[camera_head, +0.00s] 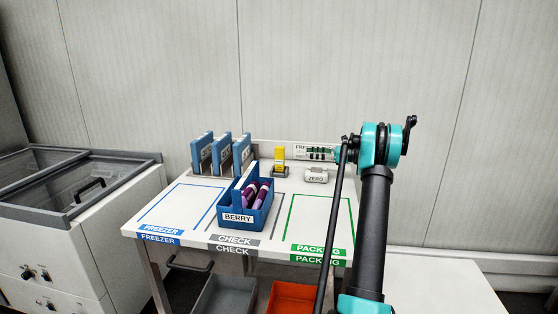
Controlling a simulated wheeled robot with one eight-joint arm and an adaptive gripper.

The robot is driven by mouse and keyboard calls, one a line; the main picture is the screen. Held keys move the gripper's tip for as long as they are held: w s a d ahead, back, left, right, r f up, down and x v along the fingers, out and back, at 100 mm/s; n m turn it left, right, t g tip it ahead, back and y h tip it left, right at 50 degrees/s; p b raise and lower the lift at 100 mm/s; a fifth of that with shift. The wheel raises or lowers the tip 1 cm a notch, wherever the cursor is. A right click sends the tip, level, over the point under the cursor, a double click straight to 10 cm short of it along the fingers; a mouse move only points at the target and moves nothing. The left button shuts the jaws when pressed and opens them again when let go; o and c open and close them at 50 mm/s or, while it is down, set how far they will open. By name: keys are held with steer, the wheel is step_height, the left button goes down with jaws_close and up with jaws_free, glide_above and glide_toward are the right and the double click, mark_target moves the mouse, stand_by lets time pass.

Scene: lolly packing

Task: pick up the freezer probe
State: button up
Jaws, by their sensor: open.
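A small yellow device (279,154) stands upright in a grey holder at the back middle of the white table. It looks like the freezer probe, but it is too small to be sure. My arm rises at the right, with teal joints and black links, and covers the table's right side. I cannot make out my gripper's fingers; nothing of my arm touches the yellow device.
A blue BERRY crate (235,217) with purple lollies stands mid-table. Several blue upright holders (201,153) stand behind it at left. A small ZERO block (316,175) lies right of the yellow device. The FREEZER and PACKING outlines look empty. A chest freezer (100,200) stands left.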

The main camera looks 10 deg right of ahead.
glide_toward(280, 150)
steer(key=w+x, duration=0.1)
steer(key=x, duration=0.4)
steer(key=shift+w+f+x, duration=0.15)
steer(key=shift+x, duration=1.1)
steer(key=shift+w+f+x, duration=0.15)
steer(key=shift+x, duration=1.15)
steer(key=shift+d, duration=0.1)
steer(key=shift+c, duration=0.2)
jaws_close()
